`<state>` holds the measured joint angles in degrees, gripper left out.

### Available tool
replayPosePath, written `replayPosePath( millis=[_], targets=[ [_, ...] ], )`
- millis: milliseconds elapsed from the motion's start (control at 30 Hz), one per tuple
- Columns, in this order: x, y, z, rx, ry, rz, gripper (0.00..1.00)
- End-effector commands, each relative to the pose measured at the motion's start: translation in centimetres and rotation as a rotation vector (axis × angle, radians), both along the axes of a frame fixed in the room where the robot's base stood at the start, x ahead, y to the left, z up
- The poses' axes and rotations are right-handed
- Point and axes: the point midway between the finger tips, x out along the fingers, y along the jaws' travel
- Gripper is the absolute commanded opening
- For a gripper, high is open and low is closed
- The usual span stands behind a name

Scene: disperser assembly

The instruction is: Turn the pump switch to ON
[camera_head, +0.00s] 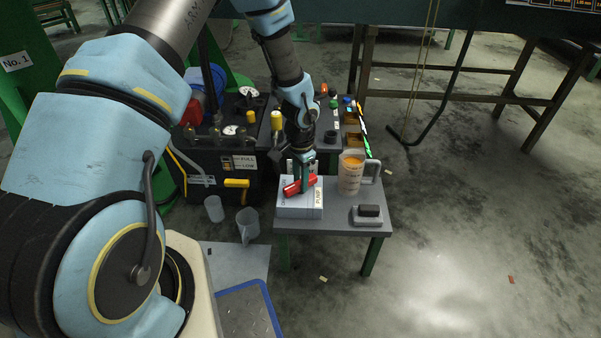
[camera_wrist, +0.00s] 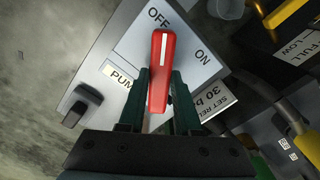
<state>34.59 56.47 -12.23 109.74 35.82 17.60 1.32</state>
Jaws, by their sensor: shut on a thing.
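The pump switch is a red handle with a white stripe (camera_wrist: 163,48) on a light grey box (camera_wrist: 122,52). The box also shows on the small table in the head view (camera_head: 300,209). In the wrist view the handle's striped end points just beside the OFF label (camera_wrist: 157,17), and the ON label (camera_wrist: 201,55) is to its right. My gripper (camera_wrist: 160,76) has one dark green finger on each side of the red handle and is shut on it. In the head view my gripper (camera_head: 301,183) reaches down onto the red handle, partly covering it.
A clear jug with orange contents (camera_head: 351,174) stands right of the box. A small dark-topped block (camera_head: 369,213) sits at the table's (camera_head: 340,222) front right. A machine with knobs and yellow handles (camera_head: 235,183) stands to the left. Open floor lies to the right.

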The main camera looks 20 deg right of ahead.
Motion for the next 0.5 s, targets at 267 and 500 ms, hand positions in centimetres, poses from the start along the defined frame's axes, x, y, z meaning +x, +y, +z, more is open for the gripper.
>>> replayPosePath(
  millis=[267, 500],
  targets=[
    [0.03, -0.05, 0.41, -0.001, 0.000, -0.260, 0.00],
    [0.02, -0.05, 0.31, -0.001, 0.000, -0.455, 0.00]
  ],
)
